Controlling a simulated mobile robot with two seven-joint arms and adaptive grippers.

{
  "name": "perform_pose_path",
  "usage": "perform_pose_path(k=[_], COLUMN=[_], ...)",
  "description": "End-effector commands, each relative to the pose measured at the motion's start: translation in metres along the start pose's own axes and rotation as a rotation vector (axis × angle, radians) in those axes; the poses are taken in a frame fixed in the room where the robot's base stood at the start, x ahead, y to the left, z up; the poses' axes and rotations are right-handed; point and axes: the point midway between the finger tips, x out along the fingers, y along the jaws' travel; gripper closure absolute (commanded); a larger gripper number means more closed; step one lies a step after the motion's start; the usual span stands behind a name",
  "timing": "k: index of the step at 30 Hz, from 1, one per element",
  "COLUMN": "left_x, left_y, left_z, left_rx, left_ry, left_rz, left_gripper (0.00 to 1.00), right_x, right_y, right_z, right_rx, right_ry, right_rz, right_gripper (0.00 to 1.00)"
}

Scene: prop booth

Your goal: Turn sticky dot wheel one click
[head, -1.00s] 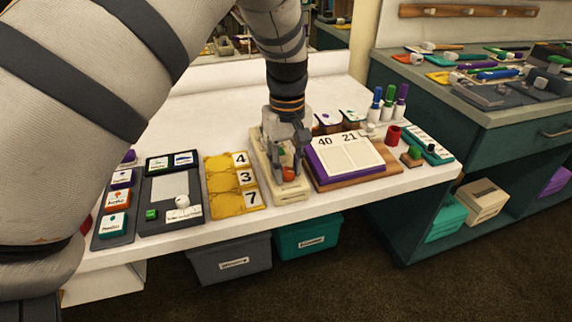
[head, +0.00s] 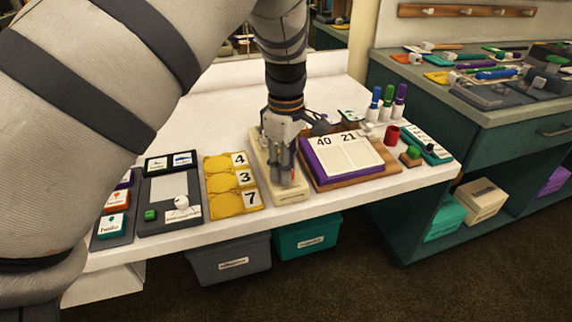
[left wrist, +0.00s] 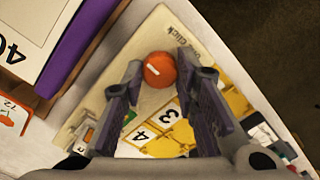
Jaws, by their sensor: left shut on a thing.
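The sticky dot wheel is a round orange-red knob (left wrist: 159,69) with a white mark, seen in the left wrist view. It sits on a cream board (head: 290,197) near the table's front edge; the board also shows in the left wrist view (left wrist: 160,30), with print partly reading "click". My left gripper (head: 287,181) points down over the board, its fingers hiding the knob in the head view. In the left wrist view its fingertips (left wrist: 158,62) are on either side of the knob, shut on it. My right gripper is not in view.
A yellow number board (head: 222,198) lies close left of the cream board. A purple-edged calendar pad (head: 345,158) on a wooden base lies close right. Markers (head: 387,103) stand behind it, near a red cup (head: 393,134). The white table's back left is clear.

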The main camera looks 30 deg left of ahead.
Motion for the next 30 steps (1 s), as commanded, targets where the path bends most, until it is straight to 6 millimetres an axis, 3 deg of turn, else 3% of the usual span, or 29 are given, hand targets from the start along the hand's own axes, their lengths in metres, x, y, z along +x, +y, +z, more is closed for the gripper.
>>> perform_pose_path(k=[17,18,20,30], left_x=[0.0013,0.0013,0.0012,-0.004], left_y=[-0.001,-0.001,-0.0009,0.0001], left_z=[-0.0001,-0.0001,0.0,0.0], left_rx=[-0.028,-0.028,-0.028,-0.027], left_ry=[0.0,0.0,0.0,0.0], left_rz=[-0.004,-0.004,-0.004,0.0], left_gripper=[1.0,0.66,0.52,0.52], right_x=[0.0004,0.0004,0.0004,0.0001], right_y=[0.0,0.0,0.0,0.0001], right_z=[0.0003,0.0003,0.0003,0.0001], right_rx=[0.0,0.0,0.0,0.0], right_ry=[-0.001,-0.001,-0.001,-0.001], right_rz=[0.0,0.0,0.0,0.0], right_gripper=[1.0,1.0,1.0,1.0])
